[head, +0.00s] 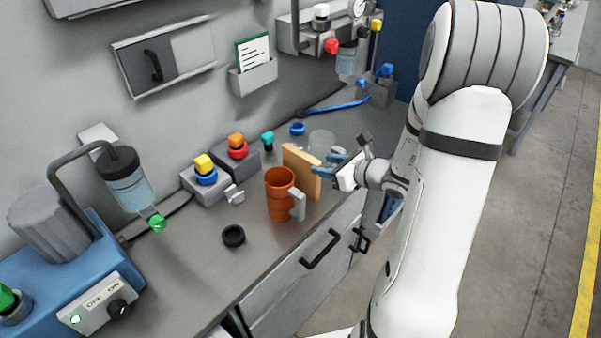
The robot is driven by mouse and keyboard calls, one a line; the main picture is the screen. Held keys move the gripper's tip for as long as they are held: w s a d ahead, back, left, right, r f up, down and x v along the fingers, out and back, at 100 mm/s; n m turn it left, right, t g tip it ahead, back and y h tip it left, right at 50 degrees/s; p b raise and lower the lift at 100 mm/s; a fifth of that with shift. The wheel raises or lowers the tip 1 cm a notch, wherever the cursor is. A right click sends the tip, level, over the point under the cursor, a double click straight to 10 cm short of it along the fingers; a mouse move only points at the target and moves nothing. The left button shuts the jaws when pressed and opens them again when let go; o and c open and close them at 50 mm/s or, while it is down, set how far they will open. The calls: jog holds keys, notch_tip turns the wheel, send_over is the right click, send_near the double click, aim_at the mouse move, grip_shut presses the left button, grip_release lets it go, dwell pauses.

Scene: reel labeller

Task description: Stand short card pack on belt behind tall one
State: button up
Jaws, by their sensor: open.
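I cannot make out a belt or a pair of tall and short card packs in the head view. A tan, flat upright block (302,172) stands on the grey bench (200,265), behind and to the right of an orange-brown mug (279,194). I cannot tell whether this block is a card pack. My gripper (330,163) has blue fingertips and is open, just right of the block's upper part. One fingertip overlaps the block's right edge in the picture; contact cannot be told.
A clear cylinder (321,142) stands behind my gripper. A black ring (233,236) lies left of the mug. Grey boxes with coloured knobs line the wall, near a holder with a green card (253,53). A blue machine (60,265) fills the left. Bare bench lies in front.

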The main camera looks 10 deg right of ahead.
aim_at(314, 161)
jog(key=x, duration=0.2)
jog(key=p+x, duration=0.1)
jog(key=x, duration=0.1)
jog(key=p+x, duration=0.1)
jog(key=x, duration=0.2)
jog(key=shift+w+a+r, duration=0.1)
jog(key=shift+r, duration=0.2)
jog(key=shift+c, duration=0.5)
grip_shut()
